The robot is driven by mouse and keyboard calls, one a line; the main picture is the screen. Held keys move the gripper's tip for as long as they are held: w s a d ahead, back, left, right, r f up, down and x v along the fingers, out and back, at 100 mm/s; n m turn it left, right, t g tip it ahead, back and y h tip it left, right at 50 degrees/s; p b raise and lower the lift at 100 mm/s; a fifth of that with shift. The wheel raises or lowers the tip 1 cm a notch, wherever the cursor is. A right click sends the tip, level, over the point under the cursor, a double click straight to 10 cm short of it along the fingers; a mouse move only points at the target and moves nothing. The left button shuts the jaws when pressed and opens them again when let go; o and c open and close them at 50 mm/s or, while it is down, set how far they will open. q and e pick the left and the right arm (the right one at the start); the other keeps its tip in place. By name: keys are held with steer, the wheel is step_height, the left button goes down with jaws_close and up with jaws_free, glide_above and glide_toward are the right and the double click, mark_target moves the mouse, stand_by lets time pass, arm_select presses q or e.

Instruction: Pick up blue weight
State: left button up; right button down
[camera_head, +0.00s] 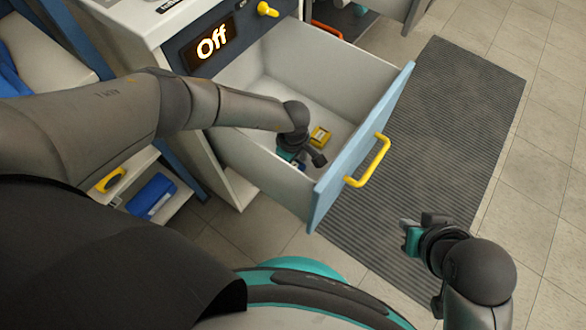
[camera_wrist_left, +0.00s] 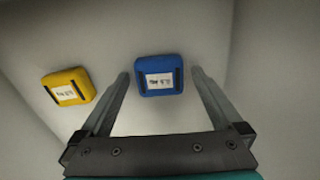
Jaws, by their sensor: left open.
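The blue weight (camera_wrist_left: 159,75) is a small rounded block with a white label. It lies on the floor of the open drawer (camera_head: 243,162). In the left wrist view it shows between the two finger ends of my left gripper (camera_wrist_left: 160,86), which is open and empty. In the head view my left gripper (camera_head: 301,154) reaches down into the drawer and hides most of the blue weight. Whether the fingers are level with the weight or above it, I cannot tell. My right gripper (camera_head: 410,234) is outside the drawer, over the floor, its jaws unclear.
A yellow weight (camera_wrist_left: 69,86) lies to the left of the blue one in the left wrist view. The drawer's blue front (camera_head: 362,150) has a yellow handle (camera_head: 370,162). A dark ribbed mat (camera_head: 440,130) lies on the floor.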

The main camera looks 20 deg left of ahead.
arm_select(q)
steer(key=shift+c, duration=0.2)
jaws_close()
stand_by(0.6)
steer(key=shift+w, duration=0.1)
